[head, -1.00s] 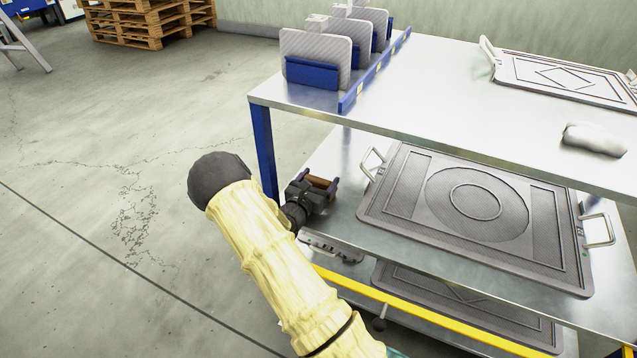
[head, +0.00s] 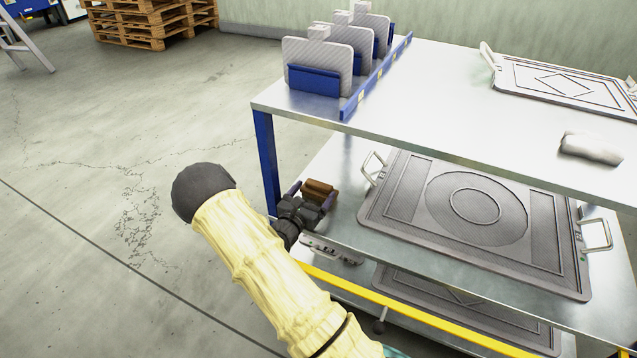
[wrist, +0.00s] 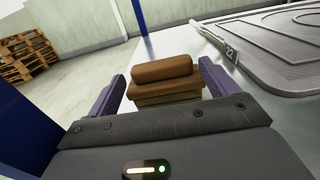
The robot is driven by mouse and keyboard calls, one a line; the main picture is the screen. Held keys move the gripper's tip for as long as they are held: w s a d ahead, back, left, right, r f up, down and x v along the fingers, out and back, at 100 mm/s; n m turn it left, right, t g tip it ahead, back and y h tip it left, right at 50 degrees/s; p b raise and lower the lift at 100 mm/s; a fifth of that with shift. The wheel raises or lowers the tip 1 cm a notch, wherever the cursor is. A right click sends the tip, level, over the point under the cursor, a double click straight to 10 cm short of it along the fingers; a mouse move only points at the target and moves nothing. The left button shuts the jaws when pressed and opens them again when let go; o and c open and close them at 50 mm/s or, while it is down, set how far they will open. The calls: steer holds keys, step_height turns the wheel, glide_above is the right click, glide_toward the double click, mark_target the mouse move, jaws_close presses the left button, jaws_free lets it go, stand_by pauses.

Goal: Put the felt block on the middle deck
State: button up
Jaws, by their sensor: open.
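The felt block (head: 320,188) is brown and rests on the left end of the grey metal middle deck (head: 345,220), beside the large tray. In the wrist view the felt block (wrist: 165,77) has a rounded top and a paler, ribbed lower part. My gripper (head: 311,195) is open and empty, just in front of the block. In the wrist view the purple fingers of my gripper (wrist: 161,90) stand apart to its left and right, with a gap visible on both sides. The block's underside is hidden.
A large grey tray (head: 400,205) with wire handles fills much of the middle deck to the right. The upper deck (head: 450,100) overhangs behind, with a blue corner post (head: 265,160) close left of my gripper. A yellow rail (head: 400,312) runs along below. Open floor lies left.

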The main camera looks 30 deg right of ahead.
steer(key=p+v, duration=0.2)
steer(key=v, duration=0.5)
steer(key=shift+s+a, duration=0.1)
steer(key=shift+s+d+r+m+g, duration=0.25)
steer(key=shift+s+d+m+g, duration=0.05)
steer(key=shift+m+g, duration=0.1)
steer(key=s+d+r+m+g+y, duration=0.1)
steer(key=s+r+m+g+y, duration=0.1)
steer(key=s+m+g, duration=0.5)
steer(key=s+d+r+m+g+y, duration=0.1)
steer(key=s+r+m+g+y, duration=0.15)
steer(key=s+m+g, duration=0.55)
steer(key=s+a+r+m+t+y, duration=0.4)
steer(key=a+r+m+t+y, duration=0.3)
steer(key=a+m+y, duration=0.2)
steer(key=shift+s+a+m+y, duration=0.3)
steer(key=shift+a+m+y, duration=0.1)
steer(key=shift+a, duration=0.8)
